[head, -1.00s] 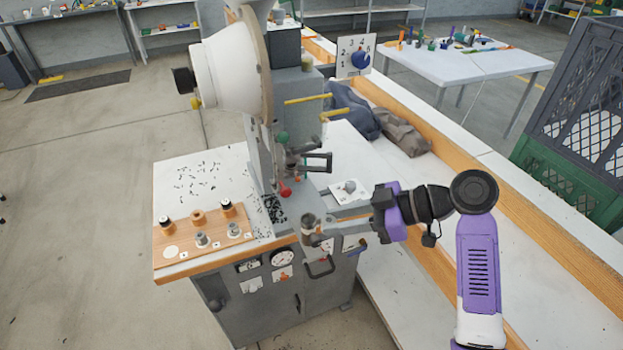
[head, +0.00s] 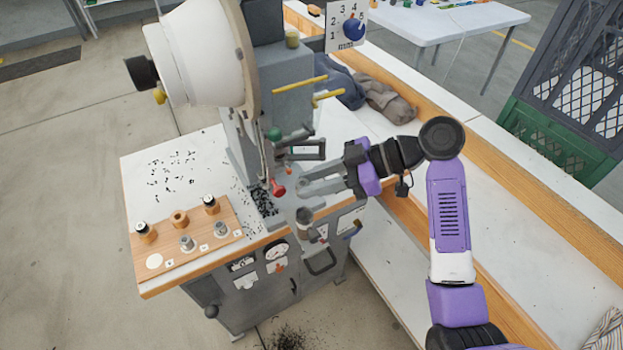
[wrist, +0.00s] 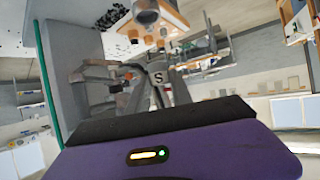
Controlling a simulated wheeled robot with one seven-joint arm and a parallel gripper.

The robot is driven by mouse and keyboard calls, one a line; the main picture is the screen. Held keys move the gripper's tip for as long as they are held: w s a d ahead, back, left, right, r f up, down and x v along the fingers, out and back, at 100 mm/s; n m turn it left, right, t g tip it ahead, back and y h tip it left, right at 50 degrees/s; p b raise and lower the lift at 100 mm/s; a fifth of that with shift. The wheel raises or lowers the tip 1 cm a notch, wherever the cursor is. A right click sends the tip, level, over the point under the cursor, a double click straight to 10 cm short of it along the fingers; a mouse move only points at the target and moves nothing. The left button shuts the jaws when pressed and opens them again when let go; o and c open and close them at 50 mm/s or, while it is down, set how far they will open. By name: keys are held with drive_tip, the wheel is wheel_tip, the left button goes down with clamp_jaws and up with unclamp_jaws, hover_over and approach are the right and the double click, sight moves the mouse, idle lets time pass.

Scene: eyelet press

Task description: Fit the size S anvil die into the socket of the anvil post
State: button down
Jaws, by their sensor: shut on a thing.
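The anvil post (head: 304,222) is a short grey upright cylinder at the press front in the head view. I cannot see into its socket. My gripper (head: 304,188) reaches in from the right, with its fingertips above and slightly behind the post top, apart from it. In the wrist view, a white mark with a black S (wrist: 158,78) shows between the fingers. The gripper is shut on what appears to be the size S anvil die. The die's body is mostly hidden by the fingers, and its tilt cannot be told.
A wooden board (head: 205,248) with two grey dies, darker-topped pieces and an empty white spot lies at left. The press body (head: 283,105) rises behind the post, with a red knob (head: 278,191) close to the fingertips. Dark crumbs litter the table. A green crate (head: 545,140) stands at right.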

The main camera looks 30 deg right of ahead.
drive_tip(key=shift+f+b, duration=2.4)
drive_tip(key=shift+f, duration=0.45)
drive_tip(key=shift+s+f+b, duration=0.1)
drive_tip(key=shift+f+b, duration=1.2)
drive_tip(key=shift+b, duration=0.2)
idle(1.7)
drive_tip(key=c, duration=1.1)
unclamp_jaws()
drive_tip(key=shift+o, duration=0.2)
drive_tip(key=shift+r, duration=0.15)
drive_tip(key=shift+r+p, duration=1.85)
drive_tip(key=shift+r, duration=0.55)
